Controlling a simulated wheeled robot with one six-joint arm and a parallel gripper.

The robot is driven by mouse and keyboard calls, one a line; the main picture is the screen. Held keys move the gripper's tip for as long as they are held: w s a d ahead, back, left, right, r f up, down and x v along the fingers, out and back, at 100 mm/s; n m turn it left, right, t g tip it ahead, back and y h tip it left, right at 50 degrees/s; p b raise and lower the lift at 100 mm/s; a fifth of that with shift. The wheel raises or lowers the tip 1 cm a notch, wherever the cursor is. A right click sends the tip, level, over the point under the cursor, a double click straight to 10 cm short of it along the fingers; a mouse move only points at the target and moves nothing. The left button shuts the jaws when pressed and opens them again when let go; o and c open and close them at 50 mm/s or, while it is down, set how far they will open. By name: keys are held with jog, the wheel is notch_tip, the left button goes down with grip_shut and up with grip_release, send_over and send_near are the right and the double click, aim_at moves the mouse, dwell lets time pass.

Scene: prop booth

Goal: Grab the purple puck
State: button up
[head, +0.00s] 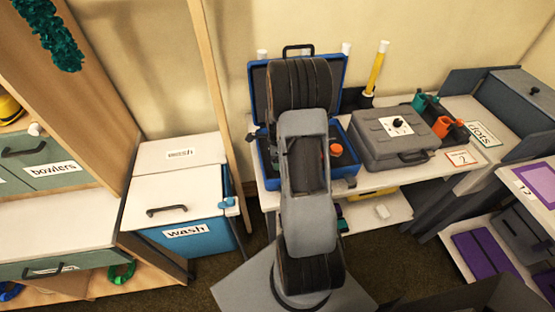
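I cannot make out a purple puck in the head view. My arm rises through the middle of the view and covers much of the open blue case (355,163) on the white table. My gripper does not show, so its place and state are hidden. Inside the case, an orange-topped piece (336,150) shows right of my arm; the rest is mostly hidden.
A closed grey case (392,140) stands right of the blue one, beside orange and teal pieces (440,127). A yellow stick (377,68) stands behind. A blue-and-white wash bin (190,240) is at left.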

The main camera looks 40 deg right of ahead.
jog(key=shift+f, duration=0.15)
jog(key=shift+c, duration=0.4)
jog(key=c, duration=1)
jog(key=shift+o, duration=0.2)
